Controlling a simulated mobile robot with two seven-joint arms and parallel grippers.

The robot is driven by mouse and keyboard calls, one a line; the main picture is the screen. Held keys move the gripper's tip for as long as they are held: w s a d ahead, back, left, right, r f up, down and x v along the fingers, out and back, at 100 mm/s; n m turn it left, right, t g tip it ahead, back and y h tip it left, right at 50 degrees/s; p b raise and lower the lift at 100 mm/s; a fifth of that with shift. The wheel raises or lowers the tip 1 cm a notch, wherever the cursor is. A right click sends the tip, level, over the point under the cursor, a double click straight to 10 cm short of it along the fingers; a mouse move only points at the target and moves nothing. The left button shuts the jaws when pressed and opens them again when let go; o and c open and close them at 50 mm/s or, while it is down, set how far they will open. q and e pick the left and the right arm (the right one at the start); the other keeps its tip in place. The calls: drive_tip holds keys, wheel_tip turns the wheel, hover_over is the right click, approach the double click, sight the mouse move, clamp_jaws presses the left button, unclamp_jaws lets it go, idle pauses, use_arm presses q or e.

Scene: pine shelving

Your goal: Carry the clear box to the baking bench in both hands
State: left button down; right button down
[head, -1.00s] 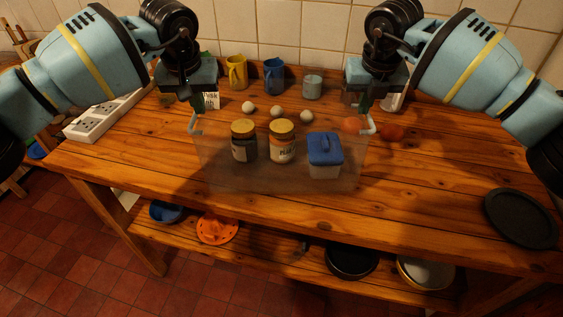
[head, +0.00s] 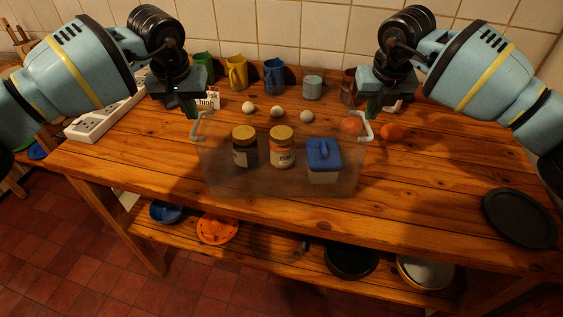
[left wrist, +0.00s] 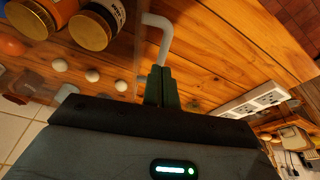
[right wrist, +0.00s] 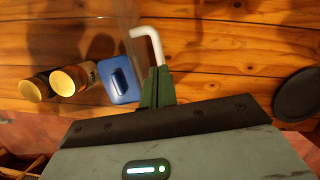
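My right gripper (head: 373,117) is likewise at the right handle, fingers together in the right wrist view (right wrist: 156,68).
Behind the box are small white balls (head: 277,111), orange fruit (head: 391,132), mugs (head: 273,76) and a grey cup (head: 312,88). A power strip (head: 95,122) lies left. A dark round plate (head: 519,217) lies right. The bench's front edge is close to the box.

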use_arm(q)
drive_tip(key=shift+a+f, duration=0.1)
drive_tip(key=shift+a, duration=0.1)
use_arm(e)
drive_tip(key=shift+d+f, duration=0.1)
drive_tip(key=shift+d, duration=0.15)
use_arm(q)
drive_tip(key=c, duration=1.8)
unclamp_jaws()
drive_tip(key=shift+a, duration=0.1)
drive_tip(key=shift+o, duration=0.4)
use_arm(e)
drive_tip(key=c, duration=1.7)
unclamp_jaws()
drive_tip(key=shift+d, duration=0.1)
use_arm(q)
drive_tip(key=shift+f, duration=0.1)
use_arm(e)
drive_tip(key=shift+f, duration=0.1)
use_arm(q)
drive_tip(key=v, duration=1.2)
use_arm(e)
drive_tip(key=v, duration=1.2)
